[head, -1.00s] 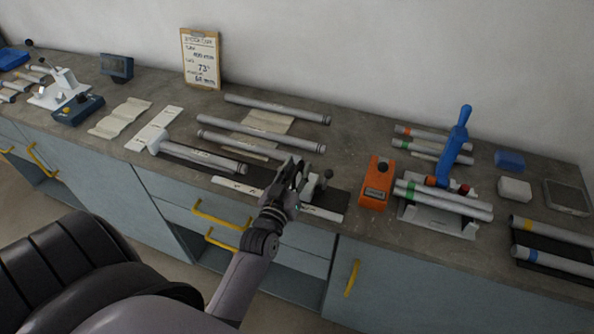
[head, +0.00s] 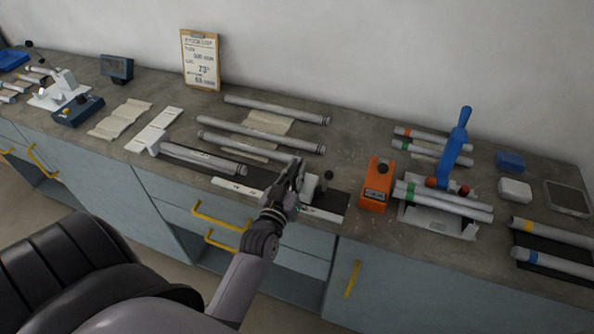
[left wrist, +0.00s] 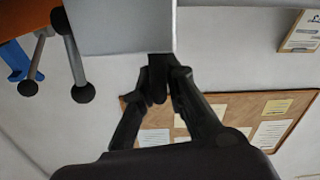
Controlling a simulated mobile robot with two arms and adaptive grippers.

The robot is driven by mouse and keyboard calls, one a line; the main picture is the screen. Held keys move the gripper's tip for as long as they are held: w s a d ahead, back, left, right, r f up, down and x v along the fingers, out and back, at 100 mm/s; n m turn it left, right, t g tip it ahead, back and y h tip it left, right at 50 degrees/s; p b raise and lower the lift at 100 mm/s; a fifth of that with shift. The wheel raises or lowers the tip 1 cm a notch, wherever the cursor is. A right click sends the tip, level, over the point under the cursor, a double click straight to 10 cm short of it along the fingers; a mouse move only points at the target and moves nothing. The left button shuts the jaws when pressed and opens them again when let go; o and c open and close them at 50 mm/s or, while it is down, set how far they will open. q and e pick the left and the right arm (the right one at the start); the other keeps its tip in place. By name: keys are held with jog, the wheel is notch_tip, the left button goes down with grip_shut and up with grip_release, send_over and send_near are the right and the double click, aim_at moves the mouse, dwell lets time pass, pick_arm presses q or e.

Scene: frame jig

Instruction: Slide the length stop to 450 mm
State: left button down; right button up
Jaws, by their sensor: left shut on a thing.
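The length stop (head: 309,189) is a small pale block with a dark knob, on the right part of the dark jig rail (head: 338,203). A white scale strip (head: 232,187) runs along the rail's front edge; its marks are too small to read. My left gripper (head: 296,176) is at the stop's left side, shut on it. In the left wrist view, the fingers (left wrist: 160,72) meet at the lower edge of a pale grey block (left wrist: 120,28), which looks like the stop. A grey tube (head: 204,159) lies along the rail's left part. My right gripper is not in view.
An orange device (head: 376,185) stands just right of the rail. Beyond it is a white fixture (head: 440,226) with a blue lever (head: 456,145) and tubes. Loose grey tubes (head: 262,141) lie behind the rail. A clipboard (head: 200,60) leans on the wall.

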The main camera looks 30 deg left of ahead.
pick_arm(q)
jog(key=shift+d+r+p, duration=0.1)
jog(key=shift+d+p, duration=0.05)
jog(key=shift+p, duration=0.3)
jog(key=c, duration=1.7)
grip_release()
jog(key=v, duration=1.2)
